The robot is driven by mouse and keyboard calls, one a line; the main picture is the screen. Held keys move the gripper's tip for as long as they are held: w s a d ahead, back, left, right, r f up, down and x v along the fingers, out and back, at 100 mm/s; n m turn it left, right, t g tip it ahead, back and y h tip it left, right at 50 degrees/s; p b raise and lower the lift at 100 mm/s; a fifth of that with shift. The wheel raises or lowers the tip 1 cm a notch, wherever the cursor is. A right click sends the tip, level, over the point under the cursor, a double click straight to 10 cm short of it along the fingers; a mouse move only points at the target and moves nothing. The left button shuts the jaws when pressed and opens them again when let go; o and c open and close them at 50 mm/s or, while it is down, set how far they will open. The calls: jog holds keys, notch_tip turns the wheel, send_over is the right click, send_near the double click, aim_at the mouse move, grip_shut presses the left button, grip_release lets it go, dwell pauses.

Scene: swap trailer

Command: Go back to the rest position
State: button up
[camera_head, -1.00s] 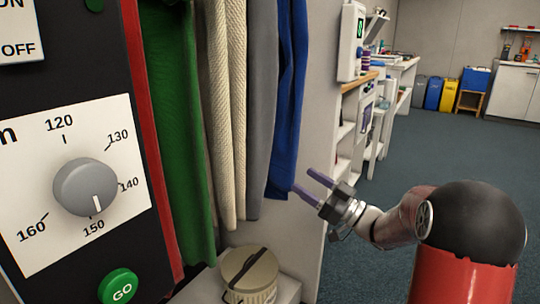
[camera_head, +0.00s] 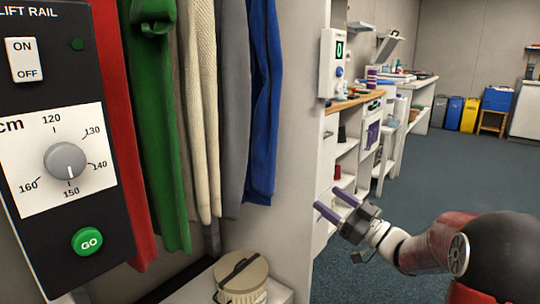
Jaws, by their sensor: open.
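My gripper (camera_head: 332,203) is at the lower right of the middle in the head view, at the end of my grey and red arm. Its two purple fingers are apart and point to the upper left, with nothing between them. It is in front of the white shelving and apart from the hanging clothes. The black control panel (camera_head: 100,150) fills the left side. Its grey knob (camera_head: 66,161) points near 150, and below it is a green GO button (camera_head: 87,241).
Green (camera_head: 160,130), cream, grey and blue (camera_head: 263,100) garments hang beside the panel. A lidded beige container (camera_head: 242,278) stands on a white ledge below. White shelves (camera_head: 345,165) run back on the right. Open blue-grey floor (camera_head: 440,160) lies beyond, with bins at the back.

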notch_tip(320, 180, up, 4)
jog(key=s+d+m+t+h+p, duration=0.1)
jog(key=d+m+t+h, duration=0.35)
jog(key=h, duration=0.85)
jog(key=s+f+m+g+h, duration=0.2)
jog(key=s+m+g+h, duration=0.35)
jog(key=s, duration=0.45)
jog(key=s+a+f+g+y+p, duration=0.1)
jog(key=s+a+f+g, duration=0.1)
jog(key=s, duration=0.8)
jog(key=s+a+f+g+y, duration=0.1)
jog(key=s+f+g, duration=0.4)
jog(key=s, duration=0.5)
jog(key=shift+s+a+f+g+p, duration=0.2)
jog(key=shift+a+f+g+p, duration=0.25)
jog(key=shift+a, duration=0.35)
